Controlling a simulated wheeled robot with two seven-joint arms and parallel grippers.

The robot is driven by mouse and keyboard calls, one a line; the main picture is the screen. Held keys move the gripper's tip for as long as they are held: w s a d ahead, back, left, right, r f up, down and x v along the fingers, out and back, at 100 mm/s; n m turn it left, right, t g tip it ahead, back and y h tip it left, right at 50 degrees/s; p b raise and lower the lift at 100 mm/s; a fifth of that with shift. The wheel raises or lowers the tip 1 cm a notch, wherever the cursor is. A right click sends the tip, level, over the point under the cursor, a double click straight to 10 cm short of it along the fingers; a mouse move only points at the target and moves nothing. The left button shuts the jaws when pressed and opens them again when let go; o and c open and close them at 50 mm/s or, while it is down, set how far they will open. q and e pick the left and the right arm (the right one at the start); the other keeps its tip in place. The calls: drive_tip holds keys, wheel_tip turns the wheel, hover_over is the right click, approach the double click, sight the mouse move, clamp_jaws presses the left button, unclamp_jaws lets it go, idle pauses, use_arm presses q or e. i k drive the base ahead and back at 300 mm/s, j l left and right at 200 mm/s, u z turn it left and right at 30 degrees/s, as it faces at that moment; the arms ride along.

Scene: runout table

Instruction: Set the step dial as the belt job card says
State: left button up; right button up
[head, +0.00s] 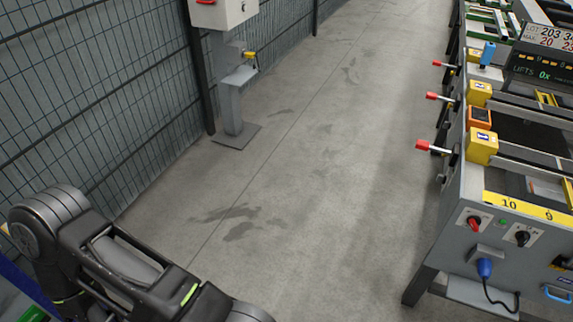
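Two rotary dials sit on the grey end panel of the runout table at the right of the head view. One is a red dial (474,223) on a white plate; the other is a black dial (522,238) on a white plate. Their markings are too small to read, so I cannot tell which is the step dial. A white card (548,37) with large figures, partly cut off, stands at the top right; I cannot tell if it is the belt job card. My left arm shows at the lower left, but its gripper is out of view. My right gripper is not in view.
The runout table (451,215) has red-tipped levers (424,145) sticking out to its left. A blue plug (485,267) with a cable hangs below the dials. A lit display (540,72) reads "LIFTS 0x". Open floor (300,190) lies between table and mesh fence (90,90). A grey post (229,100) stands there.

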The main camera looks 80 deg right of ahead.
sight(522, 238)
drive_tip(key=z, duration=0.45)
drive_tip(key=k+z, duration=0.1)
drive_tip(key=z, duration=0.75)
drive_tip(key=k+z, duration=0.1)
drive_tip(key=z, duration=0.75)
drive_tip(key=l+z, duration=0.15)
drive_tip(key=z, duration=0.25)
drive_tip(key=k+l+z, duration=0.1)
drive_tip(key=l+z, duration=0.3)
drive_tip(key=k+l+z, duration=0.1)
drive_tip(key=l+z, duration=0.15)
drive_tip(key=z, duration=0.15)
drive_tip(key=l+z, duration=0.8)
drive_tip(key=i+l, duration=0.1)
drive_tip(key=l, duration=0.6)
drive_tip(key=i+l+z, duration=0.1)
drive_tip(key=l, duration=0.3)
drive_tip(key=i+l, duration=0.15)
drive_tip(key=l, duration=0.2)
